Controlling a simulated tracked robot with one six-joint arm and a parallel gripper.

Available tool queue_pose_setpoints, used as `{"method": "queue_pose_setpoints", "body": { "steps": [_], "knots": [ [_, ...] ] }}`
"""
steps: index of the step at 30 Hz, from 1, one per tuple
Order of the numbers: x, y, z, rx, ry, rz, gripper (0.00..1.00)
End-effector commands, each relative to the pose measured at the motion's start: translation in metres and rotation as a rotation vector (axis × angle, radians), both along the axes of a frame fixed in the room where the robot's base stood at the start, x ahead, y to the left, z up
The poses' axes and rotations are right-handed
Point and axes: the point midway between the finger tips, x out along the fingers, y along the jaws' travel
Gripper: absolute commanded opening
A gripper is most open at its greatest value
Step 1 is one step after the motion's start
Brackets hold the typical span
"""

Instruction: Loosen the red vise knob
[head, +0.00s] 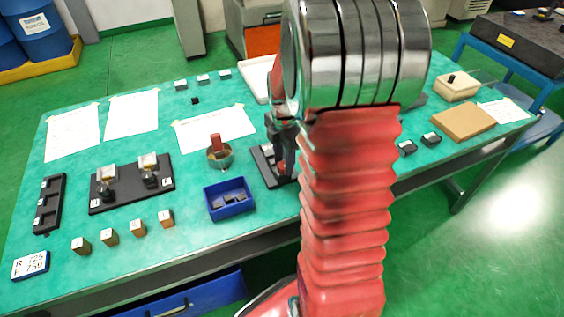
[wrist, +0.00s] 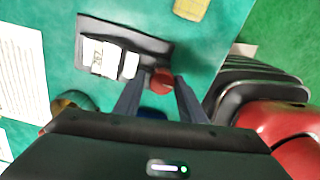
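The red vise knob (wrist: 162,80) shows in the wrist view at the lower right end of the dark vise (wrist: 90,30). The vise has pale blocks (wrist: 108,57) on it. My gripper (wrist: 158,82) has its two dark fingers apart, one on each side of the knob, with a visible gap on the left side. Whether the right finger touches the knob I cannot tell. In the head view my gripper (head: 283,150) points down at the vise (head: 264,166), beside my red arm. The knob is hidden there.
A blue bin (head: 230,199) with dark pieces stands in front of the vise. A round pot (head: 219,157) with a red item stands to its left. A black fixture plate (head: 132,184) and several small blocks (head: 138,228) are further left. A brown board (head: 463,122) lies at the right.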

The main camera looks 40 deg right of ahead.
Motion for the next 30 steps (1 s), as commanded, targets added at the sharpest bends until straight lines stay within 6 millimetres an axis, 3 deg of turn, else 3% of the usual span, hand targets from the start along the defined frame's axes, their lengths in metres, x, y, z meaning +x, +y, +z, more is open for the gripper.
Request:
{"method": "queue_pose_setpoints", "body": {
  "steps": [6,17,23,30],
  "knots": [
    [0.000,0.000,0.000,0.000,0.000,0.000,0.49],
    [-0.001,0.001,0.003,0.002,0.003,-0.001,0.50],
    [0.000,0.001,0.023,0.001,0.001,-0.001,0.50],
    [0.000,0.001,0.064,0.001,0.001,-0.001,0.50]
  ]
}}
